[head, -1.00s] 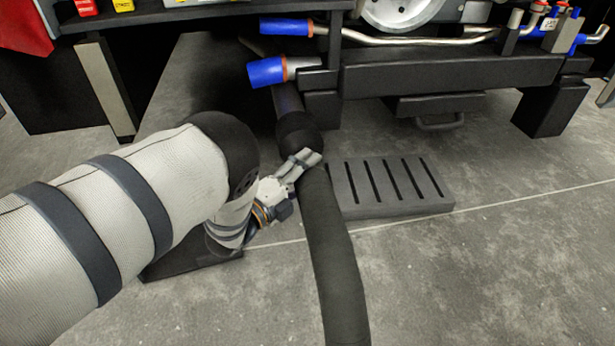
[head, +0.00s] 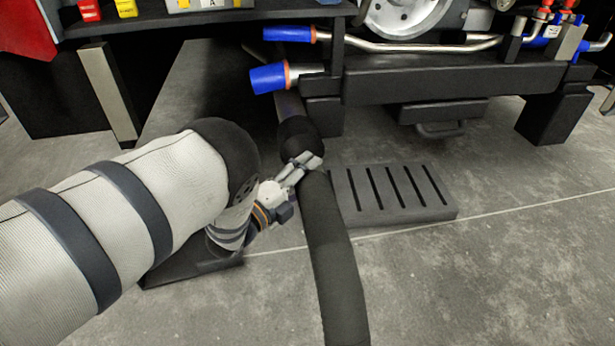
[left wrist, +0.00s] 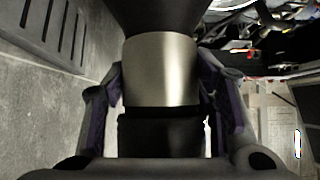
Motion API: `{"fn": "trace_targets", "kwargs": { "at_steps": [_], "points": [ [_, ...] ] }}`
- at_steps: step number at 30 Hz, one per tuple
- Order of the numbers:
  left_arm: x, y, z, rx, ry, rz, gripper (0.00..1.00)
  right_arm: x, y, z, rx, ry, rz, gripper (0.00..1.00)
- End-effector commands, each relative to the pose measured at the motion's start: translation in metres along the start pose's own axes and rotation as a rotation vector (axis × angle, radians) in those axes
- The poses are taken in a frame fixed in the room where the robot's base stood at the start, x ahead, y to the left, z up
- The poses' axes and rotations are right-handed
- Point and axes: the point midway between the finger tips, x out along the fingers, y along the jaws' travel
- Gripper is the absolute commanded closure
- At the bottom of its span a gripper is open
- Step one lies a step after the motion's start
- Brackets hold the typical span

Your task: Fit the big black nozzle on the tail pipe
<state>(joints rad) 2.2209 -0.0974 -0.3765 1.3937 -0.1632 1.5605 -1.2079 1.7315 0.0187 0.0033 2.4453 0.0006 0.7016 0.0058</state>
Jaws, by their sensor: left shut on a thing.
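The big black nozzle (head: 297,136) is at the end of a thick black hose (head: 334,260). My left gripper (head: 303,165) is shut on the silver collar just behind the nozzle. The left wrist view shows this collar (left wrist: 161,70) between the fingers, with the black nozzle (left wrist: 155,14) flaring beyond it. In the head view, a tail pipe with a blue end and an orange ring (head: 270,78) sticks out to the left, just above the nozzle. A dark length (head: 288,104) shows between nozzle and blue end; I cannot tell whether they touch. My right gripper is out of view.
A second, thinner blue-ended pipe (head: 289,34) is above. A black beam (head: 450,82) and a step with a handle (head: 441,116) are to the right. A slotted grey block (head: 395,193) lies on the floor right of the hose. The right foreground floor is clear.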

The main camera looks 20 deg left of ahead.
Motion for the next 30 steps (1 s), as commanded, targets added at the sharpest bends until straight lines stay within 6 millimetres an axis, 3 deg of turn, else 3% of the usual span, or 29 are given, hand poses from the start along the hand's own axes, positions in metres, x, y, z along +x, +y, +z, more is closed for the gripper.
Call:
{"fn": "trace_targets", "kwargs": {
  "at_steps": [29, 30],
  "points": [
    [0.011, 0.001, 0.013, 0.004, 0.001, -0.008, 0.88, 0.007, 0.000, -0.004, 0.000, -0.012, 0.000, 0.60],
    [0.011, 0.001, 0.013, 0.004, 0.001, -0.008, 0.46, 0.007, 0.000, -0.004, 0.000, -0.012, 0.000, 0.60]
  ]
}}
